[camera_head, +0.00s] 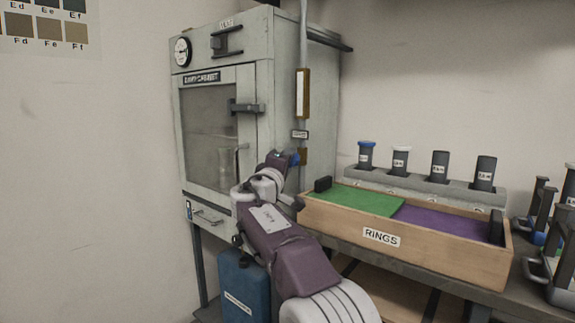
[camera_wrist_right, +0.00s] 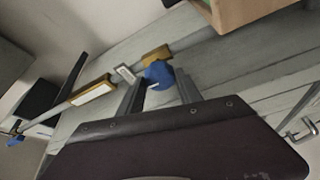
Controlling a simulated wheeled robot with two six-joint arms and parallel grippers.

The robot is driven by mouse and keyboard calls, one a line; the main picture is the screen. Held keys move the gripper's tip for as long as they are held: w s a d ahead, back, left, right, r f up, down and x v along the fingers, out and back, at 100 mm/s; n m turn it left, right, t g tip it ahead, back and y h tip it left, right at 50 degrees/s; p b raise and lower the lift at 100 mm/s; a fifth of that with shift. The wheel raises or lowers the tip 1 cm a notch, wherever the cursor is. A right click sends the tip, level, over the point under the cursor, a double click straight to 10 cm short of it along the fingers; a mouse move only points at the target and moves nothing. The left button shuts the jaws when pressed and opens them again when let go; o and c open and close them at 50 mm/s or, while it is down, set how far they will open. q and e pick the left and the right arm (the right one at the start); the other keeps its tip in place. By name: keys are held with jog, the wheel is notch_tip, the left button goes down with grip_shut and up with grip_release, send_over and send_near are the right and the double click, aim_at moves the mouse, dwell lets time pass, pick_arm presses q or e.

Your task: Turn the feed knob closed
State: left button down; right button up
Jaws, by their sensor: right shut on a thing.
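The feed knob is a small blue knob (camera_head: 295,159) on a brass valve body (camera_head: 303,157), low on the thin vertical pipe at the cabinet's right side. In the right wrist view the blue knob (camera_wrist_right: 158,73) sits between the two grey fingers of my right gripper (camera_wrist_right: 160,82), in front of the brass block (camera_wrist_right: 156,55). My right gripper (camera_head: 284,159) is shut on the knob; in the head view my own wrist partly hides it. A small label plate (camera_head: 299,134) is on the pipe above the valve. My left gripper is in neither view.
A grey cabinet (camera_head: 255,105) with a glazed door stands left of the pipe. A wooden RINGS box (camera_head: 340,222) with green and purple panels is close on the right. Behind it is a rack (camera_head: 405,183) of capped bottles. A blue canister (camera_head: 243,285) stands below.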

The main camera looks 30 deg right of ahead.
jog(key=shift+f, duration=0.1)
jog(key=o, duration=1.1)
jog(key=r+v, duration=0.1)
jog(key=v, duration=0.8)
jog(key=shift+f+b, duration=0.3)
jog(key=shift+f, duration=0.15)
